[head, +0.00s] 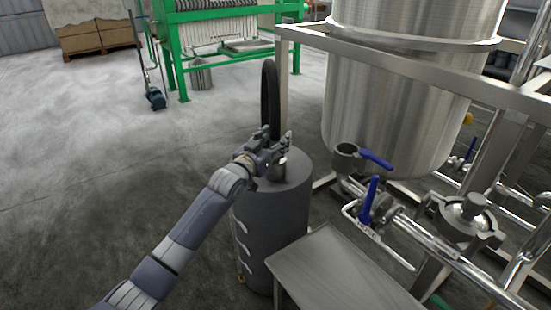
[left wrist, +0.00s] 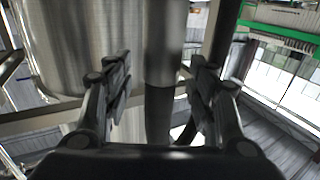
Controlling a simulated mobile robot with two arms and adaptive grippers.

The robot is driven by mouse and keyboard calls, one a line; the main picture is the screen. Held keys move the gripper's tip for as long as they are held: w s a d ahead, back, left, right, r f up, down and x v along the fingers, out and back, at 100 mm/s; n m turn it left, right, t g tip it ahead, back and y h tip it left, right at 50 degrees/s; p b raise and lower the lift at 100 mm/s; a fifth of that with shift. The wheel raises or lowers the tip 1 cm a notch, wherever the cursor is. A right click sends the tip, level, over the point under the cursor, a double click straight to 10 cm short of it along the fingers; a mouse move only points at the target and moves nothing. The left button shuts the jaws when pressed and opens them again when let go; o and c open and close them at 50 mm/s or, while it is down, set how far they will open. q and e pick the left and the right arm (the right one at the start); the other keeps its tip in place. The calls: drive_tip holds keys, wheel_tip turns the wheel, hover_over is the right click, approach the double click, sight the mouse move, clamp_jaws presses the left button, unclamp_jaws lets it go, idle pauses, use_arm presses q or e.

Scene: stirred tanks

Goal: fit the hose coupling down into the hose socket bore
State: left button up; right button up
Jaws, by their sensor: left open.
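My left gripper (head: 285,143) is open above the top of a dark grey drum. A short grey metal cylinder, apparently the hose coupling (head: 278,172), shows just below its fingers. In the left wrist view a grey cylinder, likely the coupling (left wrist: 164,45), lies between the two spread fingers (left wrist: 165,95), with gaps on both sides. The black hose (left wrist: 158,115) adjoins it. In the head view the hose (head: 268,95) arches up behind the gripper. The hose socket (head: 346,151), a round metal cup with a dark open bore, is right of the gripper. My right gripper is out of view.
The drum (head: 270,225) stands beside a steel table (head: 340,270). Blue valve handles (head: 369,200) and pipework lie by the socket. A steel frame (head: 400,67) and large tank (head: 390,110) stand behind.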

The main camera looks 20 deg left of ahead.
use_arm(q)
drive_tip(key=shift+w+r, duration=0.1)
drive_tip(key=shift+w, duration=0.45)
